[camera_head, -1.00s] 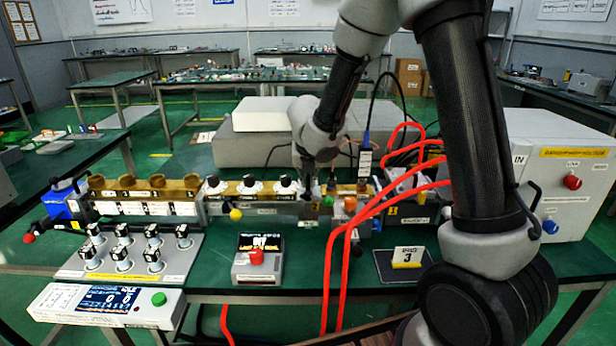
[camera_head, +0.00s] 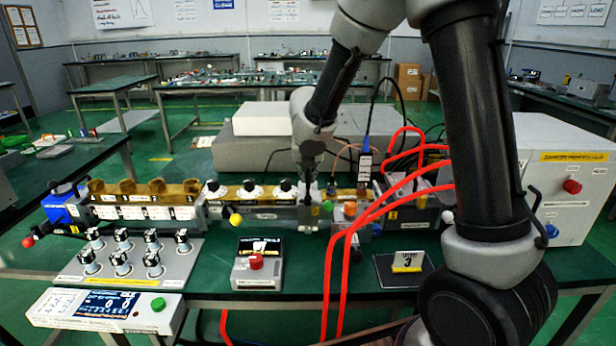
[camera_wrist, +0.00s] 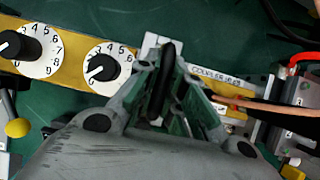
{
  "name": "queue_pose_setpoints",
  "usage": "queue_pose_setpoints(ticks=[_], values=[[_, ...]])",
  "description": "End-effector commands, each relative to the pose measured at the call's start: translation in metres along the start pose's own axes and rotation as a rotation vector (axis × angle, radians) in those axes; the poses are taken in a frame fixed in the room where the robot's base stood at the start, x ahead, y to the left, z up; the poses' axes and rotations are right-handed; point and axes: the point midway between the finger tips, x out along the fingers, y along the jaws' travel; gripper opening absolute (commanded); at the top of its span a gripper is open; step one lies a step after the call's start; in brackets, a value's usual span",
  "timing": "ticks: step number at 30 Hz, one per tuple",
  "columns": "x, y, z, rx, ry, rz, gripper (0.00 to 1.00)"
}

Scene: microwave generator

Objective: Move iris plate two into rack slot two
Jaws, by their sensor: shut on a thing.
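My gripper (camera_head: 308,196) points down at the right part of the brass-topped waveguide line (camera_head: 250,190). In the wrist view its fingers (camera_wrist: 165,80) are shut on a thin dark plate (camera_wrist: 166,62), seen almost edge-on, at the line beside the "COUPLER IRIS" label (camera_wrist: 215,75). The plate's number is hidden, and I cannot tell whether it is clear of the line. A small plate marked 3 (camera_head: 408,261) stands on a dark pad (camera_head: 385,272) at the right front. I cannot make out a numbered rack slot.
Red hoses (camera_head: 345,260) loop just right of the gripper. A panel of several round-topped pieces (camera_head: 130,255), a red-button box (camera_head: 257,266) and a display console (camera_head: 105,308) sit at the front. White-faced dials (camera_wrist: 108,68) lie left of the fingers.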

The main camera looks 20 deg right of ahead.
Motion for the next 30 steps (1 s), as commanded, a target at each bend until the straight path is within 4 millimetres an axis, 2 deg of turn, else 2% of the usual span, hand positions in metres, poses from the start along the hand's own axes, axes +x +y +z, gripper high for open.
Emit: queue_pose_setpoints(ticks=[30], values=[[-0.049,0.001,0.027,0.001,-0.003,0.002,0.0]])
